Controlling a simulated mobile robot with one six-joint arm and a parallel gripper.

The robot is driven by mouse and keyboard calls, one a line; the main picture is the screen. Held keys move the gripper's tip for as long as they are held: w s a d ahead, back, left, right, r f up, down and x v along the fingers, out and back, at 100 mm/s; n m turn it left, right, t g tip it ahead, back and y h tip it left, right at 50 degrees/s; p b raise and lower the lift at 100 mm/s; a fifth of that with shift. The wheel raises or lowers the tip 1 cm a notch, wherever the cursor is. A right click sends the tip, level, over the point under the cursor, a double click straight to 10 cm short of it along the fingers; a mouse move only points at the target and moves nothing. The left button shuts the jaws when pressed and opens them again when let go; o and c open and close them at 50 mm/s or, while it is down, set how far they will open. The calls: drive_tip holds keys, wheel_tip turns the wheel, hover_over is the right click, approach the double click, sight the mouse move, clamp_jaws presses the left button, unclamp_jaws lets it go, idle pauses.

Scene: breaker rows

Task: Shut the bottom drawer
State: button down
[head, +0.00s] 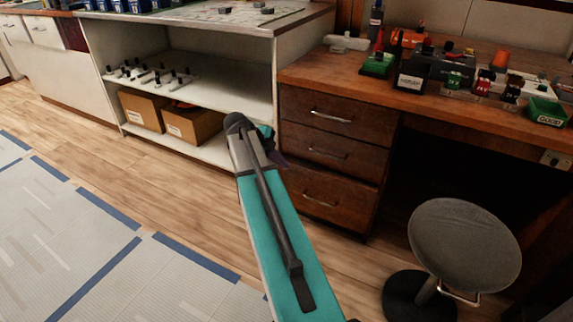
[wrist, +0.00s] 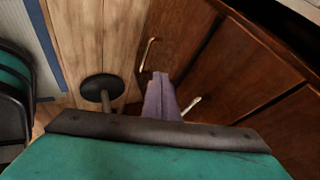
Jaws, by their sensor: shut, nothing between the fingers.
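The bottom drawer (head: 335,195) is the lowest of three dark wood drawers under the desk, with a metal handle on its front. It looks flush or nearly flush with the drawers above; a small gap cannot be ruled out. In the wrist view the front beside the floor, with a handle, appears to be the bottom drawer (wrist: 172,42). My gripper (head: 280,160) is at the left edge of the drawer unit, partly hidden by my arm. Its purple-grey fingers (wrist: 161,97) are shut and empty, close before the drawer fronts; contact cannot be told.
A round grey stool (head: 465,245) stands right of the drawers. Left is an open white shelf unit (head: 215,85) with cardboard boxes (head: 192,124). The wooden desktop (head: 335,72) holds several small parts and bins. The wooden floor (head: 185,185) at left is clear.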

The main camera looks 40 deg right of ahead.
drive_tip(key=c, duration=2.1)
unclamp_jaws()
drive_tip(key=shift+a, duration=0.1)
drive_tip(key=s+a+f+n+y, duration=0.25)
drive_tip(key=a+f+n, duration=0.55)
drive_tip(key=a+f, duration=0.4)
drive_tip(key=s+a+f+n+y, duration=0.1)
drive_tip(key=s+a+f+n, duration=0.2)
drive_tip(key=a+f+n, duration=0.65)
drive_tip(key=s+a+f+n+y, duration=0.1)
drive_tip(key=s+a+f+n, duration=0.3)
drive_tip(key=s+a+f, duration=0.2)
drive_tip(key=s+a+f+n+g+y, duration=0.1)
drive_tip(key=s+a+f+n, duration=0.4)
drive_tip(key=s+a+f, duration=0.2)
drive_tip(key=s+a+f+n+g+y, duration=0.1)
drive_tip(key=s+a+f+n, duration=0.3)
drive_tip(key=s+a+f, duration=0.3)
drive_tip(key=shift+s+a+f+n+y, duration=0.15)
drive_tip(key=shift+s+f+n, duration=0.1)
drive_tip(key=shift+s, duration=0.5)
drive_tip(key=shift+s+a+f+n+y, duration=0.1)
drive_tip(key=shift+s+f, duration=0.15)
drive_tip(key=shift+s, duration=0.45)
drive_tip(key=shift+d, duration=0.15)
